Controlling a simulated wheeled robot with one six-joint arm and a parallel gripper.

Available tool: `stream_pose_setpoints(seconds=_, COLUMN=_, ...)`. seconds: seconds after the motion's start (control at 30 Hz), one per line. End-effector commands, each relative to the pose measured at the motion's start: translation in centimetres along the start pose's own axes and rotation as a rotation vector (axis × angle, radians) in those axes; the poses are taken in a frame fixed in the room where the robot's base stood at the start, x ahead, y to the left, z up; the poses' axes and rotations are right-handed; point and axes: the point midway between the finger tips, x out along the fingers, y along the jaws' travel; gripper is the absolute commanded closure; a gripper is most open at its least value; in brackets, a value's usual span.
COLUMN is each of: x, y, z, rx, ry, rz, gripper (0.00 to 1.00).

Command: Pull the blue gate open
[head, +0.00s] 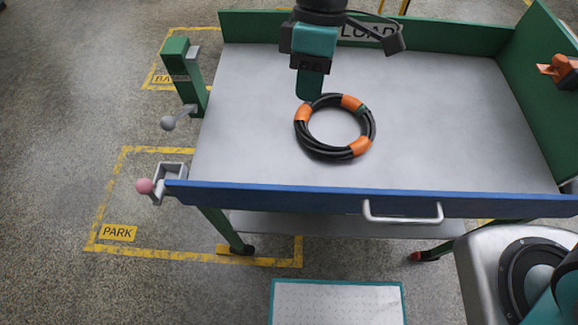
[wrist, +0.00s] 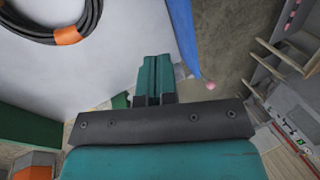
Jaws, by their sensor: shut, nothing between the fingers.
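The blue gate (head: 290,198) runs along the front edge of the grey cart bed, upright and in line with that edge. A silver bar handle (head: 403,219) is fixed to its outer face, right of the middle. A grey bracket with a pink knob (head: 144,185) is at its left end. My gripper (head: 310,98) is shut and empty over the bed, well behind the gate. In the wrist view my shut teal fingers (wrist: 157,62) point along the bed, with the blue gate (wrist: 184,42) and pink knob (wrist: 210,85) to their right. The handle is hidden there.
A coiled black hose with orange bands (head: 358,148) lies on the bed close by my fingertips; contact is unclear. A green post (head: 180,68) and a grey ball lever (head: 167,122) stand at the left. A white, teal-edged panel (head: 337,302) is in front.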

Motion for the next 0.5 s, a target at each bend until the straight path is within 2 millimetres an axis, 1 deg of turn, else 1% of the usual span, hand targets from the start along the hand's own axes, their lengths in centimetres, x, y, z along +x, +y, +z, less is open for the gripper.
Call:
stream_pose_setpoints(seconds=0.03, x=1.5, y=0.5, z=-1.1, rx=-0.046, ry=-0.028, rz=-0.015, gripper=1.00)
stream_pose_setpoints(seconds=0.1, x=2.8, y=1.0, z=-2.0, rx=-0.094, ry=-0.053, rz=-0.027, gripper=1.00)
stream_pose_setpoints(seconds=0.2, x=3.9, y=1.3, z=-2.7, rx=-0.131, ry=-0.072, rz=-0.037, gripper=1.00)
stream_pose_setpoints(seconds=0.37, x=5.1, y=1.3, z=-2.8, rx=-0.142, ry=-0.079, rz=-0.041, gripper=1.00)
stream_pose_setpoints(seconds=0.5, x=7.4, y=1.2, z=-2.5, rx=-0.140, ry=-0.080, rz=-0.043, gripper=1.00)
